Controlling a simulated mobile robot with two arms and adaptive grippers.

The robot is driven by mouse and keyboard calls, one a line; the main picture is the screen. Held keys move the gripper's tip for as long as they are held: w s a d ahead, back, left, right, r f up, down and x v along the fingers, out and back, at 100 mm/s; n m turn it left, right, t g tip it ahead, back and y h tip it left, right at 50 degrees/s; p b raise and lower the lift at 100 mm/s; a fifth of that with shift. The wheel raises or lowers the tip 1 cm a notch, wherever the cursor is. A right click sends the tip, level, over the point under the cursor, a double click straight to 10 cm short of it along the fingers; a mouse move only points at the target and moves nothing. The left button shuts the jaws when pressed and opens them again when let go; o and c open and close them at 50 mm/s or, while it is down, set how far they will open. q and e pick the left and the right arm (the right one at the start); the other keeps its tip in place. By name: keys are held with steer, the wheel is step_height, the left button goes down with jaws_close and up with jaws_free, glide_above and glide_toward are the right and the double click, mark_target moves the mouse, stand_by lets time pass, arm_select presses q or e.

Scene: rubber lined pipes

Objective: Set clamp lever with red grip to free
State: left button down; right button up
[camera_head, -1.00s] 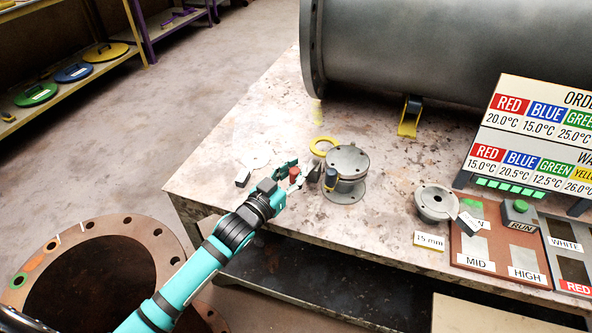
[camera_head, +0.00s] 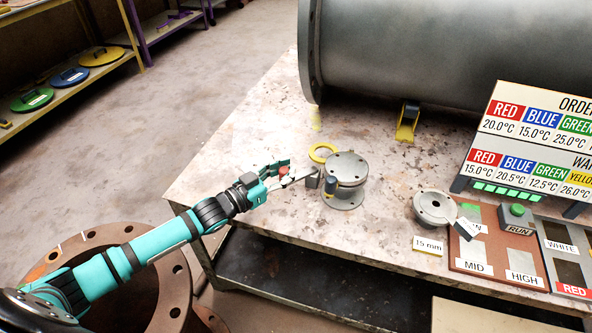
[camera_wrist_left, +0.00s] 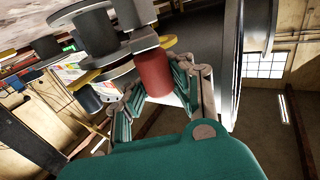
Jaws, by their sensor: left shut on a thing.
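The clamp lever has a red grip (camera_head: 284,170) and a pale metal arm (camera_head: 301,174). It reaches left from the small grey flanged pipe piece (camera_head: 347,168) on the table. My left gripper (camera_head: 283,173) is shut on the red grip, with the arm coming in from the left. In the left wrist view, the red grip (camera_wrist_left: 153,73) sits between the fingers of my left gripper (camera_wrist_left: 160,88), close to grey round flanges (camera_wrist_left: 105,75). My right gripper is not in view.
A large grey pipe (camera_head: 420,50) fills the table's back. A grey round fitting (camera_head: 434,207), a button panel (camera_head: 500,250) and a sign board (camera_head: 530,130) are to the right. A rusty flange (camera_head: 170,290) stands at front left.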

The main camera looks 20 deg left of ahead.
arm_select(q)
steer(key=shift+w+a+f, duration=0.15)
steer(key=shift+w+a, duration=0.7)
steer(key=shift+a, duration=0.25)
steer(key=shift+w+a, duration=0.3)
steer(key=shift+w, duration=0.2)
steer(key=shift+w+a, duration=0.25)
steer(key=shift+w, duration=0.2)
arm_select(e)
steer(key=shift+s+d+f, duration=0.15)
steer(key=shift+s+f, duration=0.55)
arm_select(q)
steer(key=shift+w, duration=0.15)
steer(key=c, duration=1.7)
jaws_free()
steer(key=shift+a, duration=0.1)
steer(key=o, duration=0.6)
steer(key=shift+s+a, duration=0.25)
steer(key=shift+o, duration=0.2)
steer(key=shift+d, duration=0.2)
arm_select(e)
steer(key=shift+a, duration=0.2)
arm_select(q)
steer(key=v, duration=1.2)
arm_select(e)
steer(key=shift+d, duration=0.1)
